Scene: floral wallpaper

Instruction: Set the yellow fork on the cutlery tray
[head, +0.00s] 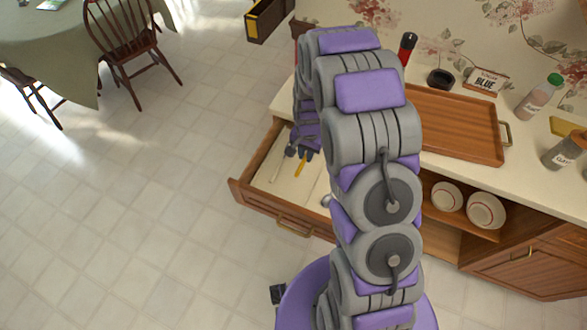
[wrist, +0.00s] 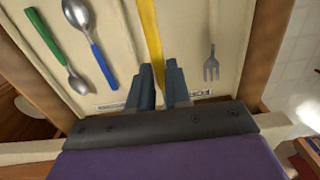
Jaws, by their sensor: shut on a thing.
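The yellow fork (head: 301,166) is in my gripper (head: 307,153) above the open drawer. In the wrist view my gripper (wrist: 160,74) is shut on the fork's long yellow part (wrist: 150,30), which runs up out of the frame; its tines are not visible. Below is the pale cutlery tray (wrist: 190,25), with a label at the left and one reading FORK (wrist: 200,94) at the right. The fork appears over the middle of the tray; I cannot tell whether it touches.
A green-handled spoon (wrist: 50,45) and a blue-handled spoon (wrist: 88,40) lie at the left of the tray, and a grey fork (wrist: 211,64) at the right. The wooden drawer front (head: 270,209) borders them. A brown serving tray (head: 450,120) sits on the counter.

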